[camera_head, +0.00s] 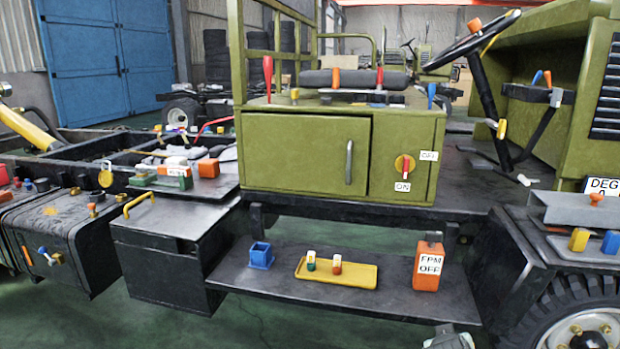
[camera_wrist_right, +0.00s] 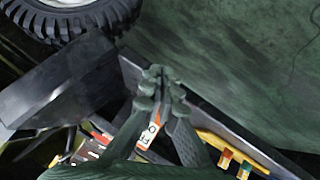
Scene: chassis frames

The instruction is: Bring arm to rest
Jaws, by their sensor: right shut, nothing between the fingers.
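My right gripper (camera_wrist_right: 163,80) shows in the right wrist view with its fingertips together and nothing between them. Behind its fingers, part of an orange box with lettering (camera_wrist_right: 150,132) and a yellow tray (camera_wrist_right: 212,139) show. In the head view, a small grey part at the bottom edge, right of centre, may belong to my right arm; no fingers can be made out there. My left arm and left gripper are in neither view.
A dark step shelf (camera_head: 330,300) below the green cabinet (camera_head: 300,150) carries a blue holder (camera_head: 261,256), the yellow tray (camera_head: 362,274) and the orange box (camera_head: 427,268). A wheel (camera_head: 575,315) stands at the right. Green floor (camera_head: 150,325) is open at lower left.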

